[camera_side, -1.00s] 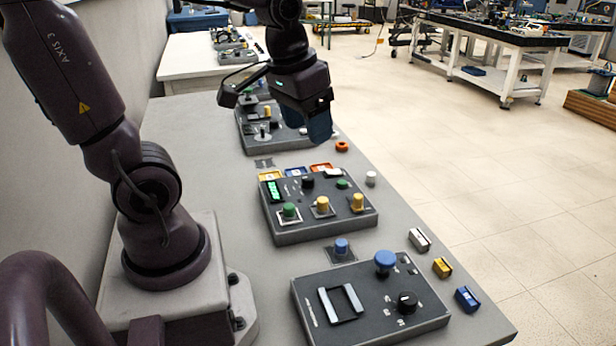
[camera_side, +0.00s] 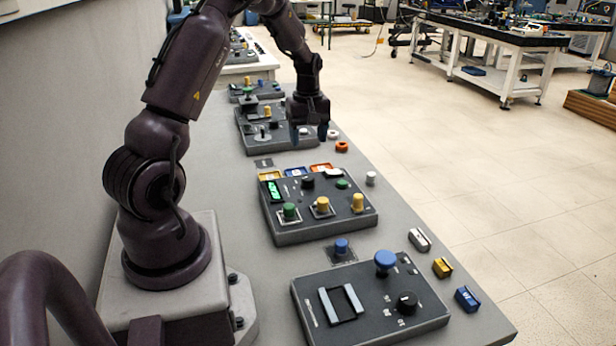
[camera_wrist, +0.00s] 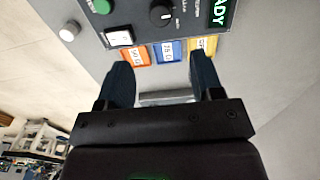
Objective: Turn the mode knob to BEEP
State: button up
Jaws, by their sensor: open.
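In the side view a black knob (camera_side: 307,181) sits at the far edge of the middle grey panel (camera_side: 330,213). The same knob (camera_wrist: 161,14) is at the top of the wrist view, with small lettering around it that I cannot read. Another black knob (camera_side: 407,302) is on the nearest panel. I cannot tell from the lettering which is the mode knob. My gripper (camera_side: 308,132) is open and empty, pointing down beyond the middle panel, apart from its knob. In the wrist view the spread fingers (camera_wrist: 161,62) point toward that panel's edge.
Orange (camera_wrist: 134,56), blue (camera_wrist: 167,50) and yellow (camera_wrist: 202,44) tags line the middle panel's far edge. A green display (camera_side: 273,190), green button (camera_side: 342,184) and several coloured caps share it. The nearest panel has a blue mushroom button (camera_side: 385,259) and a handle (camera_side: 340,303).

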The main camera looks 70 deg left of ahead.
aim_at(308, 177)
notch_tip(308, 177, down, 12)
jog(key=shift+r, duration=0.1)
dwell(0.4)
jog(key=c, duration=0.9)
